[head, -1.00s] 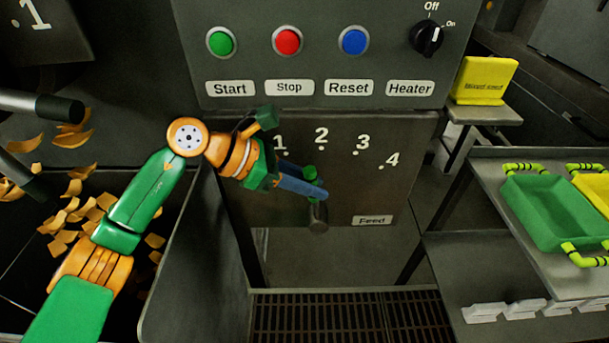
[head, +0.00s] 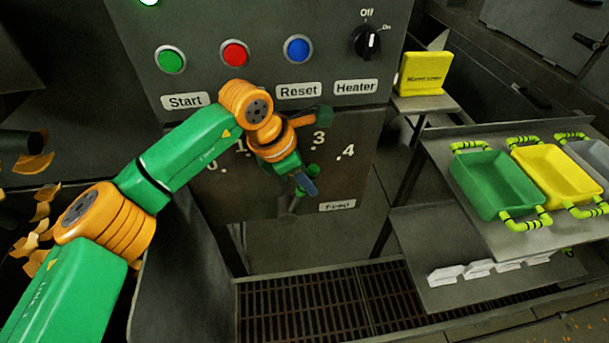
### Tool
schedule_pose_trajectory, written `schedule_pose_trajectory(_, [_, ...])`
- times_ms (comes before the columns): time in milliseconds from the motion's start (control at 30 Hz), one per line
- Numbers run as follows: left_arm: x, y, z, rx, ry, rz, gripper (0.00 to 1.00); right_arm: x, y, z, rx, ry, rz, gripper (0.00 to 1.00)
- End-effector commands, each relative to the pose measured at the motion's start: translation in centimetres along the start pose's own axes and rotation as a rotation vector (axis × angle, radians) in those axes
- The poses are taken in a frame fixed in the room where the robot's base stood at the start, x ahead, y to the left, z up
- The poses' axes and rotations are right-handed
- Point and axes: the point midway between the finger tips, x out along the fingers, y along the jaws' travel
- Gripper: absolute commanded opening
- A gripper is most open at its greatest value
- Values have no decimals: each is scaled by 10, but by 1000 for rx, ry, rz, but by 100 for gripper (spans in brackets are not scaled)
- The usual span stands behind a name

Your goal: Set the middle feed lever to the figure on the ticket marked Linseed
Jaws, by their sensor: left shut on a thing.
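The feed panel (head: 345,180) carries a scale with 0, 1, 3 and 4 showing; my left arm covers the place of the 2. A label reading Feed (head: 337,205) is at its lower right. My left gripper (head: 308,186) is shut on the feed lever (head: 291,208) in front of this panel. The lever's grey lower part shows below the fingers; the rest is hidden by the gripper. I cannot tell which figure it points to. No ticket readable as Linseed shows. My right gripper is not in view.
Start, Stop and Reset buttons and the Heater knob (head: 367,43) sit above. A yellow sign (head: 425,73) with blurred text stands on a small stand. Green (head: 495,185) and yellow (head: 557,175) trays are on a table at right. Several white cards (head: 478,268) lie on a lower shelf.

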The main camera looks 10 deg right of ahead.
Motion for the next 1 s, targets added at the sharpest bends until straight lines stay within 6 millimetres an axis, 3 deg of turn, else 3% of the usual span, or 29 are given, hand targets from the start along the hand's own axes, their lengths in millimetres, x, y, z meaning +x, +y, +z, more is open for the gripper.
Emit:
schedule_pose_trajectory(367, [-1,1,2,2,-2,3,0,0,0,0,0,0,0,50])
schedule_pose_trajectory(400, [-1,0,1,2,-1,3,35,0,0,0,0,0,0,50])
schedule_pose_trajectory(433, [-1,0,1,2,-1,3,40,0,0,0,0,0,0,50])
schedule_pose_trajectory(767, [-4,1,0,2,0,3,40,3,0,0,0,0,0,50])
schedule_pose_trajectory(1000, [-53,1,1,2,-1,5,40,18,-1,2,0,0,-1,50])
